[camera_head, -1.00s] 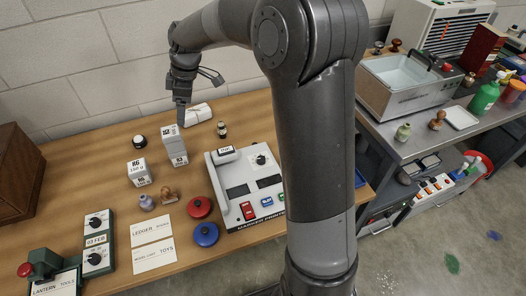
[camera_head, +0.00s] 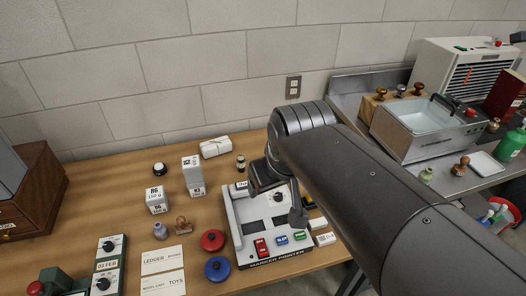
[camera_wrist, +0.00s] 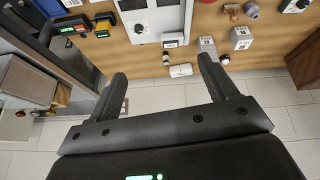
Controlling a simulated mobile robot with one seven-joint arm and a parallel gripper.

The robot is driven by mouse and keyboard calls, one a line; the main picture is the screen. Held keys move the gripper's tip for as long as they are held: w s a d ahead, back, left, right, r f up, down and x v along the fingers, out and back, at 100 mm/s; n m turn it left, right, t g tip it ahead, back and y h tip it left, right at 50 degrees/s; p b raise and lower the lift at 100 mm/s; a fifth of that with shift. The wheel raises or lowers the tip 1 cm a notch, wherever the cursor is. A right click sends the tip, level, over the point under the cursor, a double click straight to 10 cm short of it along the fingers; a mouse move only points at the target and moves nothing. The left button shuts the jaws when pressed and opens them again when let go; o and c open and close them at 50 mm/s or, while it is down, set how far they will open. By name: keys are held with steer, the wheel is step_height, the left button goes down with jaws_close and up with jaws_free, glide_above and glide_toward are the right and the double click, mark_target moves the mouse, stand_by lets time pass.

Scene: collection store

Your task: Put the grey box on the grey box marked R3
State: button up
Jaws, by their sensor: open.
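A grey box (camera_head: 191,166) stands upright on the grey box marked R3 (camera_head: 198,190), the two forming a narrow stack on the wooden table. The stack also shows in the wrist view (camera_wrist: 207,46), near the right finger's tip but farther off. A shorter grey box marked R6 (camera_head: 157,200) stands to the left of the stack. My gripper (camera_wrist: 162,70) is open, with nothing between its fingers in the wrist view. In the head view it hangs over the marker printer (camera_head: 238,236), to the right of the stack and apart from it; the arm partly hides it.
A white package (camera_head: 215,147) and a dark-topped jar (camera_head: 160,169) lie behind the boxes. A wooden stamp (camera_head: 183,226), a purple bottle (camera_head: 160,231) and red (camera_head: 212,240) and blue (camera_head: 217,268) discs stand in front. A metal bench with a basin (camera_head: 425,123) is at right.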

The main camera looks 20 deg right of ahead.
steer(key=s, duration=0.1)
steer(key=s+m, duration=0.1)
steer(key=s+d+f, duration=0.1)
steer(key=shift+s+f+m, duration=0.1)
steer(key=shift+s+m, duration=0.05)
steer(key=shift+m, duration=0.15)
